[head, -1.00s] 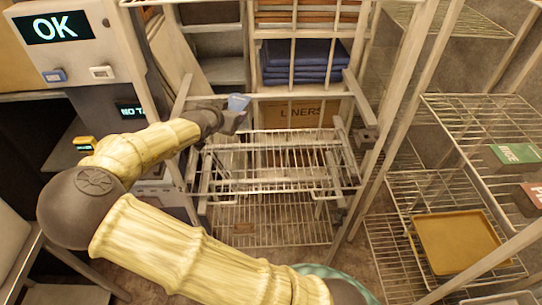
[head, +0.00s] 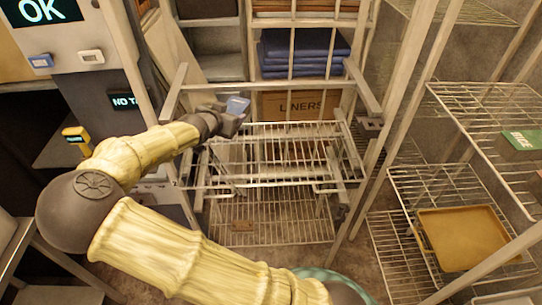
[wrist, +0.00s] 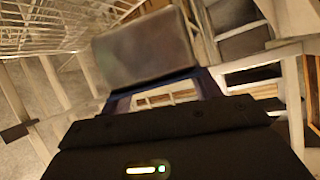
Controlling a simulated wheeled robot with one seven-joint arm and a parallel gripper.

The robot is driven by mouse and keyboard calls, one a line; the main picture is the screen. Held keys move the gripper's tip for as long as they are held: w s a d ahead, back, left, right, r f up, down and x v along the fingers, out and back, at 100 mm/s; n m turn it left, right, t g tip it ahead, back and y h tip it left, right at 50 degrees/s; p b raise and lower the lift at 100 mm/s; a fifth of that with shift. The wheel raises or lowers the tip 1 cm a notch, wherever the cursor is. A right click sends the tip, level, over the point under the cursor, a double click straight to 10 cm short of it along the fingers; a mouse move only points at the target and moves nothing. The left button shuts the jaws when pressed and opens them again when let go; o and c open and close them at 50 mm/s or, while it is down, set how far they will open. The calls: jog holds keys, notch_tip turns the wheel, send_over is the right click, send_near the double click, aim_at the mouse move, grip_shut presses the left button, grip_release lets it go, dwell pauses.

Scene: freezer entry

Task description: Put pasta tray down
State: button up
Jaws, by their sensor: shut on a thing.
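My gripper (head: 226,118) reaches out at the far left end of the wire shelf and is shut on a small pale blue-grey rectangular tray, which I take for the pasta tray (head: 237,104). In the wrist view the tray (wrist: 145,48) is a flat, blurred grey panel held beyond the dark gripper body. Its contents cannot be made out. The tray is in the air, near the left upright of the wire rack (head: 290,128). The fingertips are mostly hidden.
The rack's wire shelf looks empty, with a LINERS box (head: 297,104) and folded blue cloths (head: 302,52) behind. An ochre tray (head: 460,238) lies on the right wire rack. A kiosk with an OK screen (head: 40,10) and a yellow device (head: 77,140) stand left.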

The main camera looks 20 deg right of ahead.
notch_tip(320, 180, down, 4)
jog(key=b, duration=0.3)
jog(key=shift+f, duration=0.2)
jog(key=shift+r, duration=0.1)
jog(key=shift+f+b, duration=1)
jog(key=shift+f, duration=2.1)
jog(key=shift+f+b, duration=0.4)
jog(key=shift+f, duration=1.55)
jog(key=o, duration=1.7)
